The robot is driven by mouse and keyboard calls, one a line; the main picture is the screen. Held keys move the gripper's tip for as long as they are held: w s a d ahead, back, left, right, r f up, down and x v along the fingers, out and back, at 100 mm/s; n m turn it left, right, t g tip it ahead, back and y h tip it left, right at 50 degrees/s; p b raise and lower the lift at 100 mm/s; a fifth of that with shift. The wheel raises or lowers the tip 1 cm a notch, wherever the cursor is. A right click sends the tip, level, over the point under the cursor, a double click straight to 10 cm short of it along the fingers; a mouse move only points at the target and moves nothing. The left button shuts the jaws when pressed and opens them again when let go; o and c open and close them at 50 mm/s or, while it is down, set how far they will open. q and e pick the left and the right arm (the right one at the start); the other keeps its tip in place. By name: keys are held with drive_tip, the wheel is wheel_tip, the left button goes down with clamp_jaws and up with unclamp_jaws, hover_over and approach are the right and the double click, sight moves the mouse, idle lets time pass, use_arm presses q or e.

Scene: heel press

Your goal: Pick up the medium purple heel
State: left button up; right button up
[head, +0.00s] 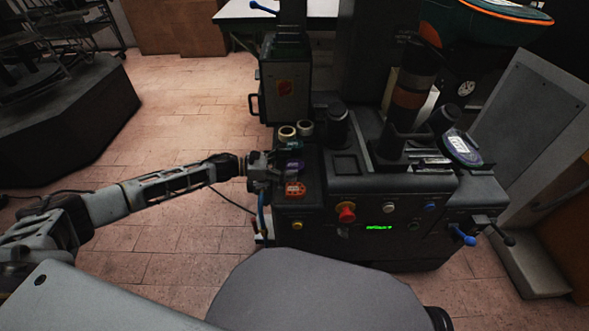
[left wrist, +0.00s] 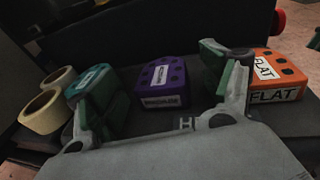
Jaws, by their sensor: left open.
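The medium purple heel (left wrist: 163,84) sits on the machine's dark top surface, between a teal heel and an orange heel. It shows small in the head view (head: 294,167), just right of my left gripper (head: 268,168). In the left wrist view my left gripper (left wrist: 165,97) is open, with green-padded fingers to the left and right of the purple heel. The heel lies beyond and between the fingers, and I see no contact. Its label is partly readable. My right gripper is not in view.
The teal heel (left wrist: 90,82) is close behind the left finger, and the orange heel (left wrist: 272,76), labelled FLAT, is close to the right finger. Two tape rolls (left wrist: 48,103) stand at the left. A red knob (head: 346,212) projects from the machine's front.

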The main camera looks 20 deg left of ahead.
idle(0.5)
use_arm(q)
drive_tip(key=c, duration=1.2)
